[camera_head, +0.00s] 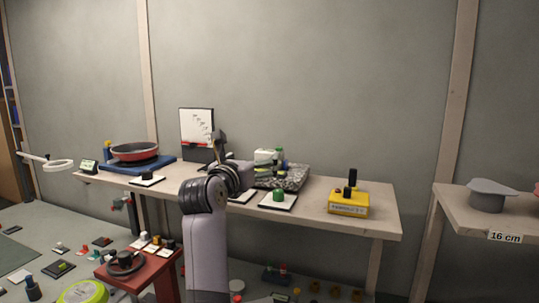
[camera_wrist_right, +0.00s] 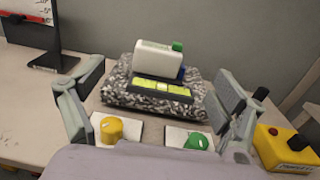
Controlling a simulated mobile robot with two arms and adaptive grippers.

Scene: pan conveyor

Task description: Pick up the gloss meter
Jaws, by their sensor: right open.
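A white boxy device with a green cap, which looks like the gloss meter (camera_wrist_right: 153,57), lies on a speckled granite slab (camera_wrist_right: 118,92). It also shows small in the head view (camera_head: 264,155), behind my gripper and to its right. A dark piece with a yellow-green face (camera_wrist_right: 162,87) lies on the slab just in front of it. My right gripper (camera_wrist_right: 160,85) is open and empty, its fingers wide apart on either side of the slab in the wrist view. In the head view the right gripper (camera_head: 221,150) is over the table, partly hidden by my arm. My left gripper is not in view.
A yellow knob (camera_wrist_right: 112,129) and a green knob (camera_wrist_right: 196,141) on white plates stand at the slab's front. A yellow control box (camera_head: 348,204) stands right. A red pan (camera_head: 135,151) and a display stand (camera_head: 196,127) are to the left.

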